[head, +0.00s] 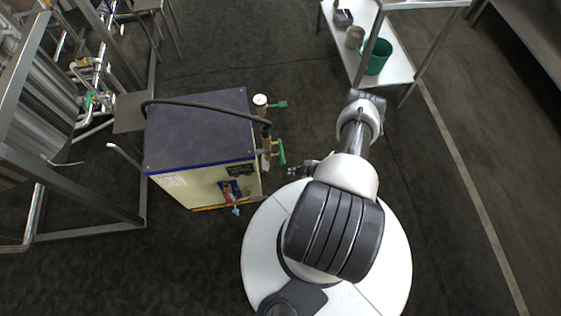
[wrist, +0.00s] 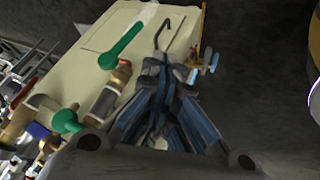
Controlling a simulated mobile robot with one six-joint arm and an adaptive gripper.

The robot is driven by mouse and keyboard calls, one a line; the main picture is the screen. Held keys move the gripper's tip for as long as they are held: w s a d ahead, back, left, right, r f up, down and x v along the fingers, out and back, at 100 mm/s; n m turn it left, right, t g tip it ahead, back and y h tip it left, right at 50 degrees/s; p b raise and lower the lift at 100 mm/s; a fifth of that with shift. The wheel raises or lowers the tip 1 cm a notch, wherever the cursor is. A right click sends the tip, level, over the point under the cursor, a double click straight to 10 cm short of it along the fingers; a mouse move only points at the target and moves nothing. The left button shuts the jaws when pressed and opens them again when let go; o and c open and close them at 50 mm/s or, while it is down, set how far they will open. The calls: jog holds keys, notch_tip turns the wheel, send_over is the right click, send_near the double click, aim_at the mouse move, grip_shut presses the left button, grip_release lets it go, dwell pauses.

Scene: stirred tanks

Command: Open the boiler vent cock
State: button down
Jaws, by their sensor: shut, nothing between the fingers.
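The boiler is a cream box with a dark top (head: 200,128) left of my base in the head view. Its cream side (wrist: 100,40) fills the upper left of the wrist view. Two green-handled cocks stand on its right side: one by the white gauge (head: 260,100) with a green handle (head: 279,104), another lower with a green lever (head: 282,152). The wrist view shows a long green lever (wrist: 122,46) on a brass fitting and another green handle (wrist: 66,121). I cannot tell which is the vent cock. My gripper (wrist: 165,72) is shut and empty, beside the brass fitting; it also shows in the head view (head: 293,171).
Steel frames and tanks (head: 40,100) stand left. A white bench (head: 395,65) with a green bucket (head: 377,57) stands behind. Floor between is clear.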

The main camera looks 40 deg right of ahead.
aim_at(280, 160)
jog(key=w+f+n+b, duration=0.4)
jog(key=w+f+b, duration=0.2)
jog(key=w+f, duration=0.2)
jog(key=shift+w, duration=0.45)
